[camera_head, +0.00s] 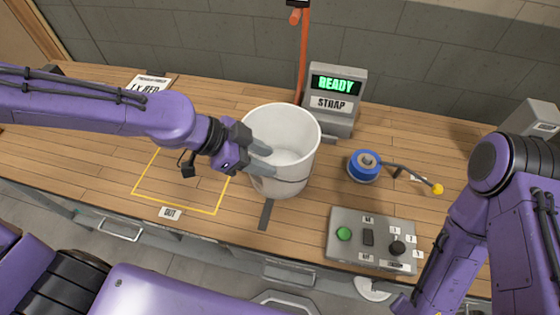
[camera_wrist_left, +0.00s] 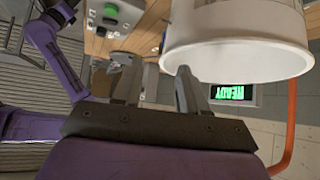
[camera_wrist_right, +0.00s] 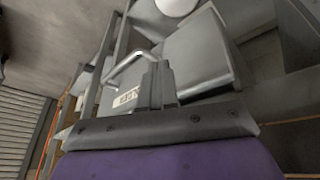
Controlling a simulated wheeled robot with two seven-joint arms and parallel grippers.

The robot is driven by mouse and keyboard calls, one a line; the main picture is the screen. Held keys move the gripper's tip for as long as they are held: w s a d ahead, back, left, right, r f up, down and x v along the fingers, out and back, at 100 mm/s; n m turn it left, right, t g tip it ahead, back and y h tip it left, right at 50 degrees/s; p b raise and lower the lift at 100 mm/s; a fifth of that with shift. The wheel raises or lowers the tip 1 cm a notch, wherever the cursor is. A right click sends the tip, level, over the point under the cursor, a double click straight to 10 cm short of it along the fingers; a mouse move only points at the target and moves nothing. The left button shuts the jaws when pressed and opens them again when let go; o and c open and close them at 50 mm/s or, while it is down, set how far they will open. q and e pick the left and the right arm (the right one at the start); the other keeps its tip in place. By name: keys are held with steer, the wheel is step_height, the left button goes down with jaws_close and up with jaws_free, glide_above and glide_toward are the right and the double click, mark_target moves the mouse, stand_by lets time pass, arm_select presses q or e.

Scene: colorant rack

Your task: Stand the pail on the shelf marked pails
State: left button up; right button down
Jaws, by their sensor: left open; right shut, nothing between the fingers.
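The white pail (camera_head: 297,140) stands upright and open-topped on the wooden bench, with a thin dark line around its lower part. It also shows, upside down, in the left wrist view (camera_wrist_left: 240,40). My left gripper (camera_head: 264,160) is open at the pail's left side, near the rim; its fingers overlap the pail in the head view. In the left wrist view the gripper (camera_wrist_left: 158,80) has one finger overlapping the rim's edge; I cannot tell whether it touches. My right gripper (camera_wrist_right: 157,85) is shut and empty, away from the pail. I cannot make out a shelf marked pails.
Behind the pail stands a grey strap machine (camera_head: 335,92) reading READY, beside an orange post (camera_head: 303,50). A blue reel (camera_head: 364,166) with a yellow-tipped lever and a button panel (camera_head: 371,240) are to the right. A yellow outlined area (camera_head: 150,172) marked OUT lies left.

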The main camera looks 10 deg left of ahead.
mark_target(281, 164)
arm_select(q)
steer(key=shift+w+d+f+b, duration=0.3)
steer(key=shift+f+b, duration=0.05)
steer(key=shift+f, duration=0.1)
steer(key=shift+w+d+f+b, duration=0.25)
steer(key=shift+f+b, duration=0.1)
steer(key=shift+f, duration=0.1)
steer(key=shift+w+d+f+b, duration=0.2)
steer(key=shift+f+b, duration=0.2)
steer(key=shift+b, duration=0.2)
steer(key=shift+w+d+f+b, duration=0.2)
steer(key=shift+f+b, duration=0.15)
steer(key=shift+b, duration=0.2)
steer(key=d, duration=0.1)
steer(key=d+f, duration=0.1)
steer(key=shift+w+d+f, duration=0.3)
steer(key=shift+w+d, duration=0.05)
steer(key=shift+w+f, duration=0.1)
steer(key=shift+w, duration=0.1)
steer(key=shift+s, duration=0.15)
steer(key=c, duration=0.5)
jaws_close()
arm_select(e)
steer(key=f, duration=0.5)
steer(key=shift+w+f, duration=0.2)
steer(key=shift+w, duration=0.1)
